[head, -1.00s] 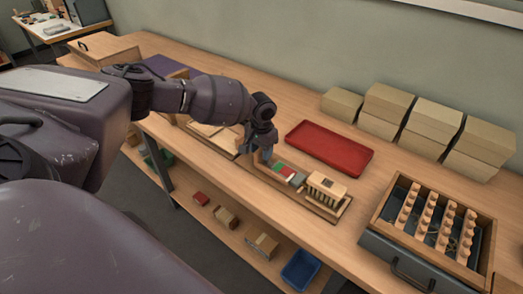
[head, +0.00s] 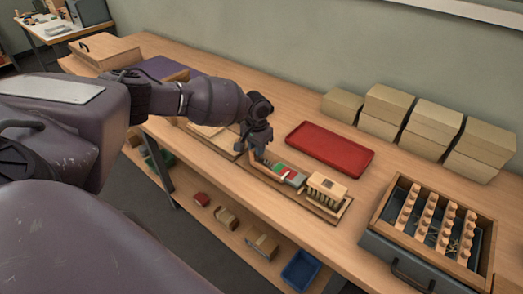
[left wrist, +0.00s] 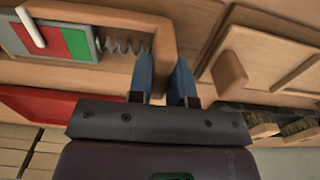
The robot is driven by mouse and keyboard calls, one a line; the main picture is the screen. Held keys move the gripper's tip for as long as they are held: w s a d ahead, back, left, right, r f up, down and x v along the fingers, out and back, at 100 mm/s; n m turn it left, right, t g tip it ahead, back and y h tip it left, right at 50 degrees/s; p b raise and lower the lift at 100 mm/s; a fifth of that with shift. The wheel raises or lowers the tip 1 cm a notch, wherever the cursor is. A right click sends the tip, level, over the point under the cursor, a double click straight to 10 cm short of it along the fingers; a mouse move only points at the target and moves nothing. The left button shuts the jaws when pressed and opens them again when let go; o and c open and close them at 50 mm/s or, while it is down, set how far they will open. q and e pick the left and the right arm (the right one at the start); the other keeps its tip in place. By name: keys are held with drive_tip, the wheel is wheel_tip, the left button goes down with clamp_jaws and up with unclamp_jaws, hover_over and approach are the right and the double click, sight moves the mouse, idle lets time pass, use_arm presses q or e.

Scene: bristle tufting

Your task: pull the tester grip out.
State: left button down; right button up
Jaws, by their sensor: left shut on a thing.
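The tester lies on the bench in the head view, a long wooden base with a red and green scale (head: 286,173). The scale shows larger in the left wrist view (left wrist: 65,40), with a white pointer over its red part and a coil spring (left wrist: 125,46) beside it. The tester grip (left wrist: 163,45) is a pale wooden bracket at the spring's end. My left gripper (head: 257,154) is at the tester's left end. Its blue fingers (left wrist: 165,82) are shut on the grip's end bar, partly hiding it. My right gripper is not in view.
A wooden block with dark bristle tufts (head: 327,186) stands at the tester's right end. A red tray (head: 330,147) lies behind. An open drawer box (head: 375,220) with pegged strips is at right, and stacked boxes (head: 388,104) stand along the wall.

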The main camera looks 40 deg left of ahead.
use_arm(q)
drive_tip(key=a, duration=0.3)
drive_tip(key=shift+w+a, duration=0.1)
drive_tip(key=shift+a, duration=0.3)
drive_tip(key=c, duration=1)
unclamp_jaws()
drive_tip(key=shift+c, duration=0.2)
drive_tip(key=shift+d, duration=0.1)
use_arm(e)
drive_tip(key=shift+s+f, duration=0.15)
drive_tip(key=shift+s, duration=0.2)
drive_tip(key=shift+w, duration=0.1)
